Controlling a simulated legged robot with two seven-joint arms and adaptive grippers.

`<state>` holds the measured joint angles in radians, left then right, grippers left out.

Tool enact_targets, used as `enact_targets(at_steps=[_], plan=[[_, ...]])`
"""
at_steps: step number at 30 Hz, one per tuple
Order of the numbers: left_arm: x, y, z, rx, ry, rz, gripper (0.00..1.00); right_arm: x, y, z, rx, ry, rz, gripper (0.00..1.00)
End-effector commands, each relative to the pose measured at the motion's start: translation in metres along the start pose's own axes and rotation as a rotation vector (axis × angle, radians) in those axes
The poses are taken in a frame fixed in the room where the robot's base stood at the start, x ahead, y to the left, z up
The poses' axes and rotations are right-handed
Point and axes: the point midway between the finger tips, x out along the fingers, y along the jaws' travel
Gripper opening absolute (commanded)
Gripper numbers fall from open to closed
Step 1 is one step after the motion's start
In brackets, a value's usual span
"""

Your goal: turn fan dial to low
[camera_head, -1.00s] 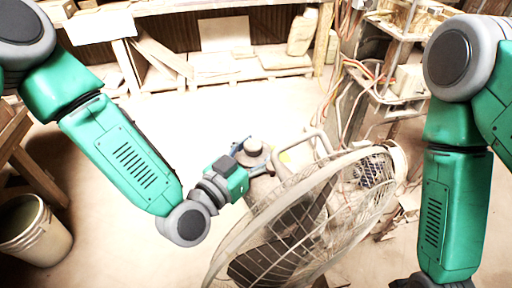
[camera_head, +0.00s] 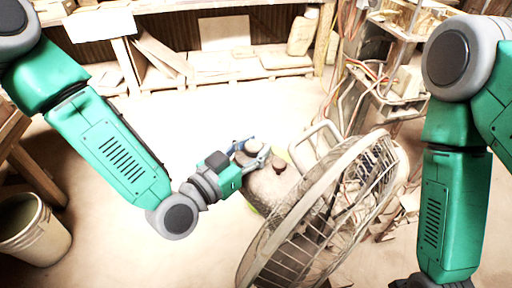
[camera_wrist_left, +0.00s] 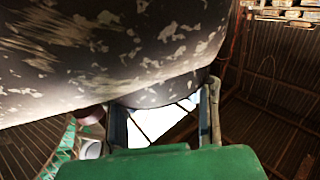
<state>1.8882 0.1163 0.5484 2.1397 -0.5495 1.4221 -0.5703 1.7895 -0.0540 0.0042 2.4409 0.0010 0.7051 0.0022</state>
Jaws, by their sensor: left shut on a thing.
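The floor fan (camera_head: 325,215) stands at the centre right in the head view, with its wire cage tilted and its rounded motor housing (camera_head: 270,188) to the left. A pale round knob (camera_head: 254,146) sits at the back of the housing. My left gripper (camera_head: 254,151) has its two fingers around this knob, shut on it. A smaller brown knob (camera_head: 279,164) stands on the housing beside the fingers. In the left wrist view, the fingers (camera_wrist_left: 163,118) reach up to the mottled housing (camera_wrist_left: 110,50); the grip itself is hidden there. No dial markings are legible. My right gripper is out of view.
A bucket (camera_head: 34,230) stands on the floor at the lower left. A wooden shelf (camera_head: 270,65) runs along the back. A cluttered rack with orange cables (camera_head: 385,85) is behind the fan. The floor left of the fan is clear.

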Motion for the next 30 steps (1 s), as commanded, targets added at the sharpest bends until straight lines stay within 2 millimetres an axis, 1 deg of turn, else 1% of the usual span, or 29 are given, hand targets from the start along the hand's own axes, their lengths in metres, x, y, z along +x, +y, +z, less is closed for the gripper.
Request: enact_targets(at_steps=[1,9,15,24,30], plan=[[-0.001,-0.001,0.002,0.0,0.001,0.029,0.0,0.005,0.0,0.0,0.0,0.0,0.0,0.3],[0.0,-0.002,0.004,0.003,-0.002,0.241,0.0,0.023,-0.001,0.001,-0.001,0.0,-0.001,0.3],[0.001,-0.002,0.004,0.003,-0.003,0.406,0.0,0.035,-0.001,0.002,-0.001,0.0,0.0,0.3],[0.001,-0.002,0.004,0.001,-0.005,0.599,0.0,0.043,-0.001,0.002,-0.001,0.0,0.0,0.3],[0.001,-0.002,0.003,-0.001,-0.006,0.667,0.0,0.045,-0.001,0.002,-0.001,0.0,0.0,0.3]])
